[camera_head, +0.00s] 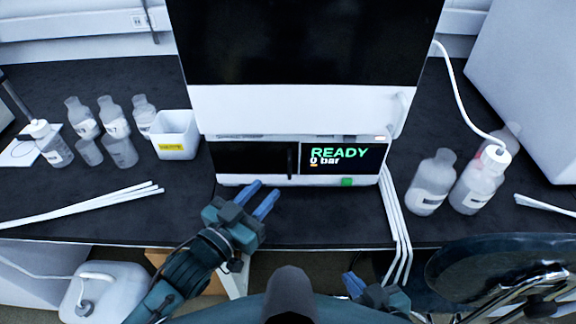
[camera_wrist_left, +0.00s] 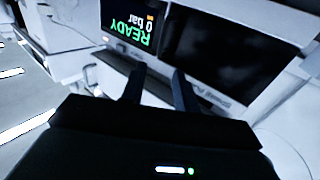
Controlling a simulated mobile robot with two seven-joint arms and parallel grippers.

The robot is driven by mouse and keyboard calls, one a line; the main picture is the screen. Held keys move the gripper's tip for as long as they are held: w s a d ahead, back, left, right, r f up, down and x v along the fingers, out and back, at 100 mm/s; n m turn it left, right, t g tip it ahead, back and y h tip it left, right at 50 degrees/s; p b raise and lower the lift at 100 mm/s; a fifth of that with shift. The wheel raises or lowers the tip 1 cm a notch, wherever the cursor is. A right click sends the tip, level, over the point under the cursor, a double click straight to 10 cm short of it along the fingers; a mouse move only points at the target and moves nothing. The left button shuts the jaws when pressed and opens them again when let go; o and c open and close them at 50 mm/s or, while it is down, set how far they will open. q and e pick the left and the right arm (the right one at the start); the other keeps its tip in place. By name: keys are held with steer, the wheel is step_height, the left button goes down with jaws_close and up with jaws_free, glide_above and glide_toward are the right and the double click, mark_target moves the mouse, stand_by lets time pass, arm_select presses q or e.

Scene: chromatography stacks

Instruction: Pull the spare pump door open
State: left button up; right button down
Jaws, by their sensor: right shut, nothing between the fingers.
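The pump unit stands on the dark bench under a large white instrument, with a lit screen (camera_head: 343,160) reading READY and 0 bar. Left of the screen is a dark door panel (camera_head: 248,161), its face looking flush with the unit. In the left wrist view the door panel (camera_wrist_left: 220,50) and screen (camera_wrist_left: 130,25) appear upside down. My left gripper (camera_head: 265,190) is open and empty, just in front of the unit below the door's right end; its two fingers (camera_wrist_left: 158,72) point at the unit. My right gripper (camera_head: 351,284) is shut and empty at the lower front.
Several bottles (camera_head: 112,125) and a white bin (camera_head: 176,134) stand left of the unit. White tubes (camera_head: 80,206) lie on the bench at left, others (camera_head: 395,220) hang over the front edge. The bench just before the unit is clear.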

mark_target(289, 165)
arm_select(q)
steer(key=x, duration=0.9)
steer(key=shift+c, duration=0.5)
steer(key=shift+s+a, duration=0.1)
steer(key=c, duration=0.5)
jaws_close()
steer(key=shift+r, duration=0.15)
